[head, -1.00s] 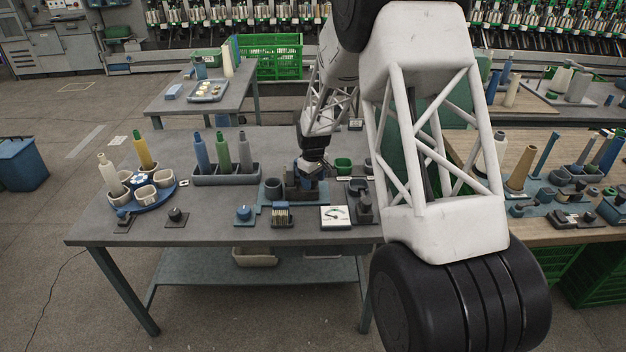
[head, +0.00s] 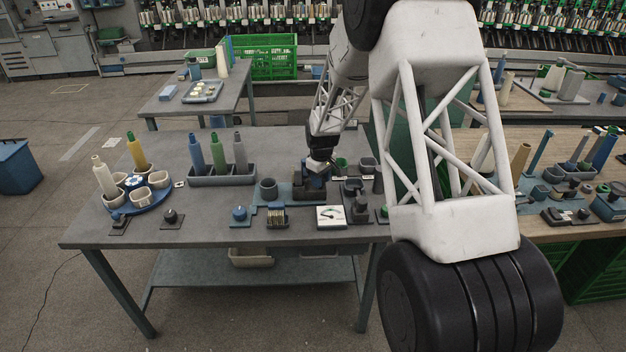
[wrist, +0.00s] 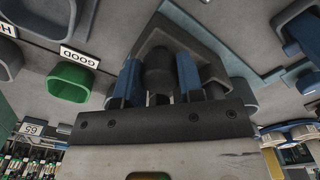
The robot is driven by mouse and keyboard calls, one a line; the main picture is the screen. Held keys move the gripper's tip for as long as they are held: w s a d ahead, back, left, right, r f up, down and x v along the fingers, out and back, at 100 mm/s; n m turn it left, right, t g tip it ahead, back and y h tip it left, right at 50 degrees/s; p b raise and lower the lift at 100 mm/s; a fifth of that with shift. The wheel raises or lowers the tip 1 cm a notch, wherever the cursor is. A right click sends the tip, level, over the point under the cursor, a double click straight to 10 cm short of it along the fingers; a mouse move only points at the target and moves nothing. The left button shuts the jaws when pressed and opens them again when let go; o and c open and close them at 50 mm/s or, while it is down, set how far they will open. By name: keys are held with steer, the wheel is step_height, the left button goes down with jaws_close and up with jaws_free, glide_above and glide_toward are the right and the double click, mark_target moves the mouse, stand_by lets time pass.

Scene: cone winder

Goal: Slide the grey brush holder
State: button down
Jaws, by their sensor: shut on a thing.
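The grey brush holder (wrist: 205,53) shows in the wrist view as a dark, angular, walled piece with a round dark post standing up from it. My gripper (wrist: 159,75) has its two blue fingers on either side of that post, shut on it. In the head view my gripper (head: 318,172) reaches down to the holder (head: 308,193) on the blue-grey plate, towards the right of the grey table. The arm and gripper hide part of the holder there, and I cannot see any brush in it.
A dark grey cup (head: 268,188) stands left of the holder, with a bristled block (head: 277,216) in front. A dial gauge (head: 331,217) and dark fixtures (head: 359,208) stand front right. A green cup (wrist: 83,81) is close by.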

steer(key=shift+d, duration=0.25)
steer(key=c, duration=0.7)
jaws_free()
steer(key=shift+c, duration=0.2)
steer(key=shift+r, duration=0.15)
steer(key=shift+r, duration=3.8)
